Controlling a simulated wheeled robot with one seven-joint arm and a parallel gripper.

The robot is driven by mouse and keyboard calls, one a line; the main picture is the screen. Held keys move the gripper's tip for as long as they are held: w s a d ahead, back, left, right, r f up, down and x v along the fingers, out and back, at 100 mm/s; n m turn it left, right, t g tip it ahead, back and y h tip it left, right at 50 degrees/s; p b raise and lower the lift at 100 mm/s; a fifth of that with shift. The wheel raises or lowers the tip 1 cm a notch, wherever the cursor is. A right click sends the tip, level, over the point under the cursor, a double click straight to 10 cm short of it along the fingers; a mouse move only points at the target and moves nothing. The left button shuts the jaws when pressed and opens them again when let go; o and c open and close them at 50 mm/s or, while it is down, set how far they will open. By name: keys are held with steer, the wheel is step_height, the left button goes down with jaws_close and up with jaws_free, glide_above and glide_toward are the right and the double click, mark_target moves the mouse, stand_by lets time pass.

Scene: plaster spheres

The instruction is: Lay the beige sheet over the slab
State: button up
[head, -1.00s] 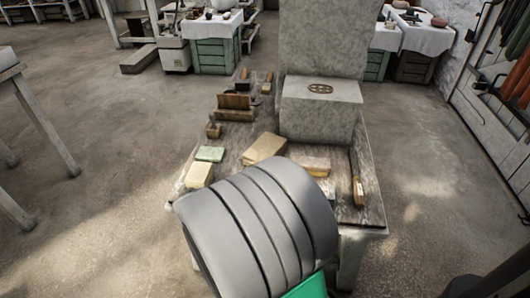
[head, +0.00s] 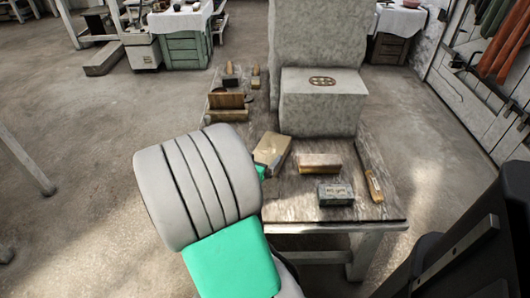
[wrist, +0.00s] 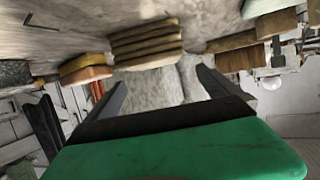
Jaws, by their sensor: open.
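A pale beige, layered, folded-looking piece (head: 272,152) lies on the worktable near the end of my arm; I take it as the beige sheet. In the wrist view it shows as a stack of several layers (wrist: 146,42), above and between my finger tips. A grey stone slab (head: 312,100) with an oval emblem stands behind it, with a taller stone upright at its back. My gripper (wrist: 162,88) is open, with nothing between the fingers. In the head view my arm mostly hides it; only a bit of green shows beside the beige piece.
A second beige block (head: 319,163), a dark green box (head: 335,194) and a wooden-handled tool (head: 374,186) lie to the right on the worktable (head: 290,205). Wooden blocks (head: 228,104) lie at the back left. My arm hides the table's left front.

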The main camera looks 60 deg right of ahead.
mark_target(270, 148)
steer(key=x, duration=0.3)
steer(key=b+x, duration=0.1)
steer(key=x, duration=0.2)
steer(key=s+x, duration=0.1)
steer(key=x, duration=0.1)
steer(key=shift+w+d+f, duration=0.1)
steer(key=shift+d+f, duration=0.2)
steer(key=shift+f, duration=0.15)
steer(key=shift+r, duration=0.15)
steer(key=c, duration=1.6)
